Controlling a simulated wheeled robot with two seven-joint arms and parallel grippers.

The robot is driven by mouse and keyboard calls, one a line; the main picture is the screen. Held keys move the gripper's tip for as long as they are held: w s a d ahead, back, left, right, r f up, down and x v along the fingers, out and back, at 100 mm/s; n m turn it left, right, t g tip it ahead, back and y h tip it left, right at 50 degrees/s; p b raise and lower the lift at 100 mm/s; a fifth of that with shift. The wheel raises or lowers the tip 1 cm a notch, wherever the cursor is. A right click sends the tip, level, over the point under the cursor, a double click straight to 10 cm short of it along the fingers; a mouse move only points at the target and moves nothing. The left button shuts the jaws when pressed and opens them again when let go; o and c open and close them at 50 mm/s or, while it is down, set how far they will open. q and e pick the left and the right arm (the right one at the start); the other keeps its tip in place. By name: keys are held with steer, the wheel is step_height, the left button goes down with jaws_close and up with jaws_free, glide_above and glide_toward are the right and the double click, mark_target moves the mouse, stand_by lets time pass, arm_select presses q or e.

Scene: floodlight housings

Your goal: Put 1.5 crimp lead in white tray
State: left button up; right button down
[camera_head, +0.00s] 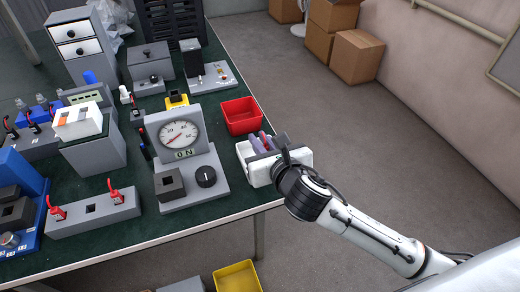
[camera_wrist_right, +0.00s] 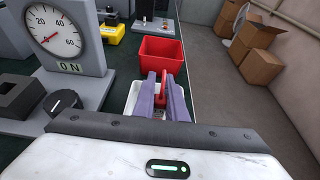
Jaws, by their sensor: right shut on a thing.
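My right gripper (camera_head: 265,142) is at the right edge of the green table, over the white tray (camera_head: 243,151). It is shut on a small red piece (camera_wrist_right: 164,86), which I take to be the crimp lead. In the right wrist view, this piece shows between the two purple-grey fingers (camera_wrist_right: 163,95). The white tray's rim shows on both sides of the fingers (camera_wrist_right: 131,95). The gripper body hides much of the tray, and I cannot tell whether the lead touches its floor. My left gripper is not in view.
A red bin (camera_head: 241,115) stands just behind the white tray. A gauge stand (camera_head: 190,170) is to the left. A grey block (camera_head: 95,215) holds red-topped leads. A yellow bin (camera_head: 237,277) is below the table's front edge. Cardboard boxes (camera_head: 355,58) stand on the floor.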

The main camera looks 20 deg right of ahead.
steer(key=shift+f, duration=1.3)
steer(key=shift+f, duration=0.15)
steer(key=c, duration=1.8)
jaws_free()
steer(key=shift+s+r, duration=0.25)
steer(key=shift+s, duration=0.05)
steer(key=v, duration=1.1)
steer(key=shift+s+p, duration=0.2)
steer(key=shift+p, duration=0.2)
